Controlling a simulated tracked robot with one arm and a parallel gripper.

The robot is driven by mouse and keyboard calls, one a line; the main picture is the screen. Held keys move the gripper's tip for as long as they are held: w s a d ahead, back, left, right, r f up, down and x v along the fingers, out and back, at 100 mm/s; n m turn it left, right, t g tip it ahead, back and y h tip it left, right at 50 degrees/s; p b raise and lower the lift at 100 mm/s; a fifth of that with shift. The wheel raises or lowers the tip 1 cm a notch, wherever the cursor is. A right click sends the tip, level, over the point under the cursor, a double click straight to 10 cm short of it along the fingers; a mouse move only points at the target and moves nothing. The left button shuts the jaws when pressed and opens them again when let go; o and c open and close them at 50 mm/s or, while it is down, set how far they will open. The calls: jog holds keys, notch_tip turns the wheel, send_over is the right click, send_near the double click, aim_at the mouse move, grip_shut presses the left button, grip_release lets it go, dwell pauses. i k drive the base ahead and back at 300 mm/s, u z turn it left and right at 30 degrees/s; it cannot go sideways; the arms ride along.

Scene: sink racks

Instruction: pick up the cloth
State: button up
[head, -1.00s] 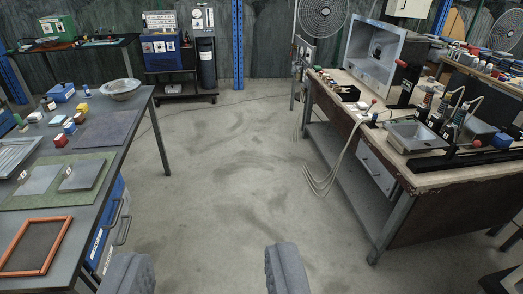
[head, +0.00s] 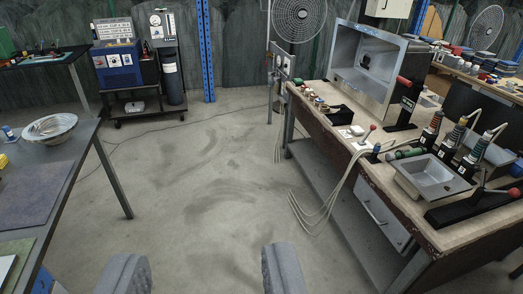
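I cannot pick out a sure cloth in the head view. A flat purple-grey sheet (head: 35,194) lies on the left table; I cannot tell whether it is a cloth or a mat. My gripper (head: 202,262) shows at the bottom as two grey fingers set wide apart. It is open, with only bare floor seen between the fingers. It is well to the right of the sheet and touches nothing that I can see.
The left table (head: 88,150) holds a metal bowl (head: 50,127). The workbench (head: 345,175) on the right holds a metal basin (head: 432,177) and tools; pale cables (head: 318,215) hang from it. A wheeled cart (head: 143,108) stands at the back. The concrete floor (head: 200,185) between is clear.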

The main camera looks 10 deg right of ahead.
aim_at(356, 130)
jog(key=z, duration=0.15)
jog(key=i, duration=1.35)
jog(key=z, duration=0.3)
jog(key=i, duration=1.4)
jog(key=z, duration=0.4)
jog(key=i, duration=1.2)
jog(key=z, duration=0.1)
